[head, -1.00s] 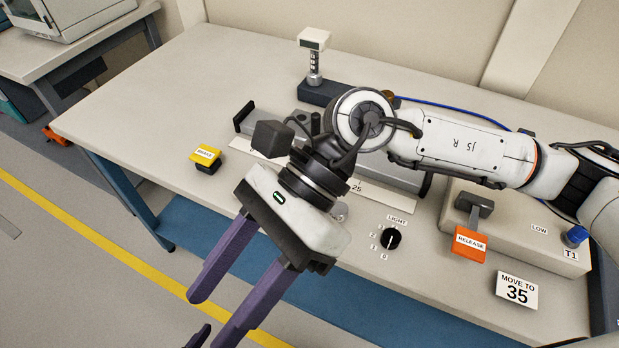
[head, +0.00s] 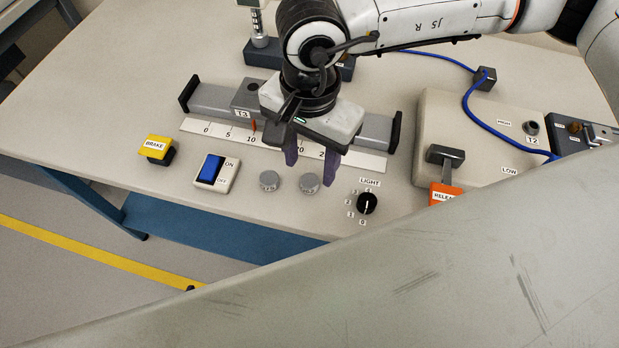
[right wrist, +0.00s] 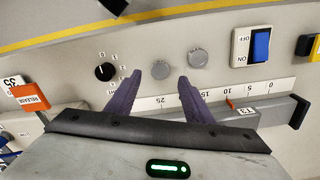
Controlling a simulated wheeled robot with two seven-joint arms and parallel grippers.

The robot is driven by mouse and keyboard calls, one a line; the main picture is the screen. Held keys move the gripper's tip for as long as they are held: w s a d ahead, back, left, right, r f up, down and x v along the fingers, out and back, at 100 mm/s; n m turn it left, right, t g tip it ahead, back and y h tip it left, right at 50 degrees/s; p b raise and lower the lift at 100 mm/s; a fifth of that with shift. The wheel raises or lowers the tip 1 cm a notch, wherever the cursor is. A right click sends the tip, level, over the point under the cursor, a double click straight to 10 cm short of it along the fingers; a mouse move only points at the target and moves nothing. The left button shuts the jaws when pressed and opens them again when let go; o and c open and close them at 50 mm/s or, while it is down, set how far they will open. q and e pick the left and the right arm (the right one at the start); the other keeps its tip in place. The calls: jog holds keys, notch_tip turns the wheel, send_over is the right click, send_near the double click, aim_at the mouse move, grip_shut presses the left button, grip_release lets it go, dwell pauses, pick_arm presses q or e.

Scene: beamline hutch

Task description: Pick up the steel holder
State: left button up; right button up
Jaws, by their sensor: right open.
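The other disc (right wrist: 197,57) is outside the fingers. My left gripper is not in view.
A rail (head: 215,99) with a number scale (head: 190,127) lies behind the discs. A blue switch (head: 209,169) and yellow BRAKE button (head: 157,148) stand left, a LIGHT knob (head: 367,204) right. A control box (head: 440,112) with an orange RELEASE tab (head: 443,193) stands farther right.

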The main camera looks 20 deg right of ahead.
aim_at(310, 181)
notch_tip(310, 181, down, 4)
jog(key=shift+f, duration=0.1)
jog(key=c, duration=1.1)
jog(key=shift+a+r, duration=0.1)
jog(key=shift+r, duration=5.05)
